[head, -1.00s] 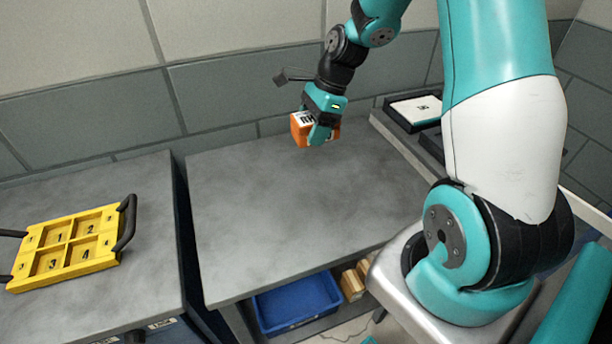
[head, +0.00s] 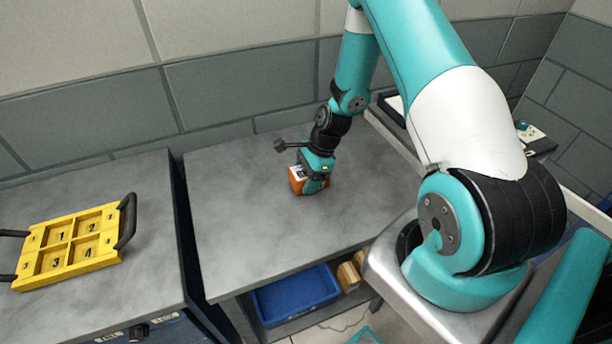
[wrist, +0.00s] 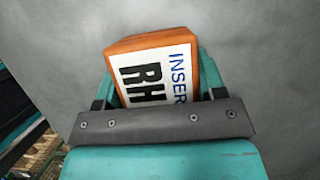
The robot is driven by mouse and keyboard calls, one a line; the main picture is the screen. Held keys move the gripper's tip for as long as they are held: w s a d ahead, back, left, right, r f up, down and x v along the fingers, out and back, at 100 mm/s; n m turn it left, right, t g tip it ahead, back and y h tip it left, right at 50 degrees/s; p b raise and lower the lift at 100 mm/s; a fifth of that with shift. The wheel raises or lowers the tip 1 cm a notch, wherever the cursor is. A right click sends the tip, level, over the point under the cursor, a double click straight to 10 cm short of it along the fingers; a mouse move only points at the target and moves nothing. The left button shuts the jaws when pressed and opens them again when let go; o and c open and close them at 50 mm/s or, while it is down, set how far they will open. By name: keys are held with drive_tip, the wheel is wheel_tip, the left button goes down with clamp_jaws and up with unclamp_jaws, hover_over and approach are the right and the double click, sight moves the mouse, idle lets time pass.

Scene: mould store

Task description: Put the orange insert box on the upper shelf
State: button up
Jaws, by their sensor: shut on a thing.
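The orange insert box (head: 296,183) is held in my gripper (head: 313,178) over the middle grey top (head: 240,225), toward its back right part. In the wrist view the box (wrist: 118,46) has a white label reading "INSER" and "RH", partly covered by a dark bar. The teal fingers of my gripper (wrist: 160,88) close on both its sides. The box is low at the grey surface; I cannot tell whether it touches. This top is the upper level of a unit with a lower level beneath it.
A yellow tray (head: 38,240) with numbered compartments and black handles lies on the left bench (head: 150,285). A blue bin (head: 297,296) and tan blocks (head: 348,276) are on the lower level. A dark tray is at the back right, partly behind my arm. Most of the middle top is clear.

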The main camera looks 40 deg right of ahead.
drive_tip(key=shift+f, duration=0.1)
drive_tip(key=o, duration=1.2)
drive_tip(key=shift+c, duration=0.2)
